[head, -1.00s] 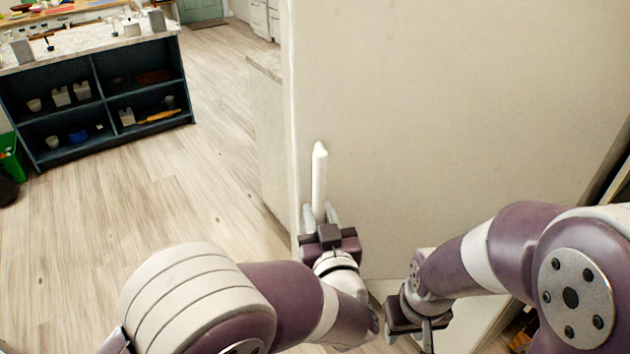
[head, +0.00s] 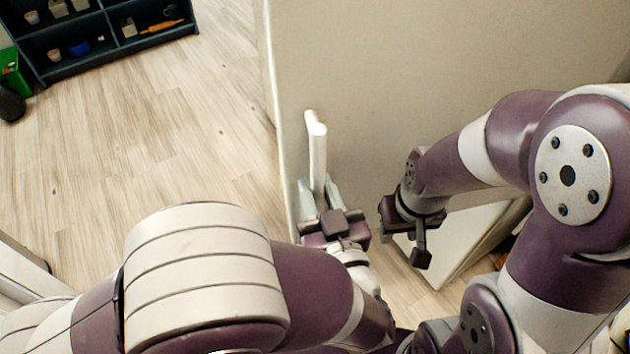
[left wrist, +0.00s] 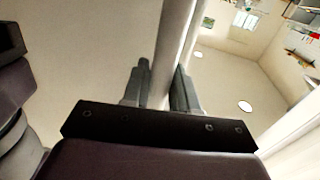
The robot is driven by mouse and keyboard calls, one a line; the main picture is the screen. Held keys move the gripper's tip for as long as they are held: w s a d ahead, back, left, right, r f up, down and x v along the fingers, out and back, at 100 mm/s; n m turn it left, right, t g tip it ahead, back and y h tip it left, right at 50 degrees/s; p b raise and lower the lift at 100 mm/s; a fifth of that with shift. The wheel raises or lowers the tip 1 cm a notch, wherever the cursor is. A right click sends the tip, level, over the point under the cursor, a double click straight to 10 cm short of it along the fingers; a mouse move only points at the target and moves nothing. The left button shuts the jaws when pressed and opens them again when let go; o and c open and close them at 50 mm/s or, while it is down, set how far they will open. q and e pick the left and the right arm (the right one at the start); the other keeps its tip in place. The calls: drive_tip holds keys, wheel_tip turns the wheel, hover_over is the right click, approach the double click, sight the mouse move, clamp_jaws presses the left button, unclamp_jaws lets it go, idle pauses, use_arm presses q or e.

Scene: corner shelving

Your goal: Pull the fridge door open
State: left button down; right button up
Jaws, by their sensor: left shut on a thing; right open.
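The fridge door (head: 400,70) is a large flat beige panel filling the upper right of the head view. Its white upright bar handle (head: 317,150) stands near the door's left edge. My left gripper (head: 320,195) is shut around the lower part of the handle. In the left wrist view the handle (left wrist: 176,45) runs up between the two grey fingers (left wrist: 162,92). My right gripper (head: 407,232) is open and empty, low in front of the door and right of the handle. I cannot tell how far the door is open.
A pale lower panel (head: 460,238) shows below the door, behind my right arm. A dark shelf unit (head: 95,32) with small items stands at the far left, beside a green bin (head: 14,72). The wooden floor (head: 170,140) between it and the door is clear.

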use_arm(q)
drive_tip(key=c, duration=1)
unclamp_jaws()
drive_tip(key=s, duration=0.4)
drive_tip(key=s+d, duration=0.1)
drive_tip(key=s, duration=0.3)
drive_tip(key=s+d, duration=0.1)
drive_tip(key=s, duration=0.3)
drive_tip(key=shift+s+d+b, duration=0.2)
drive_tip(key=shift+d+b, duration=0.05)
drive_tip(key=shift+b, duration=0.1)
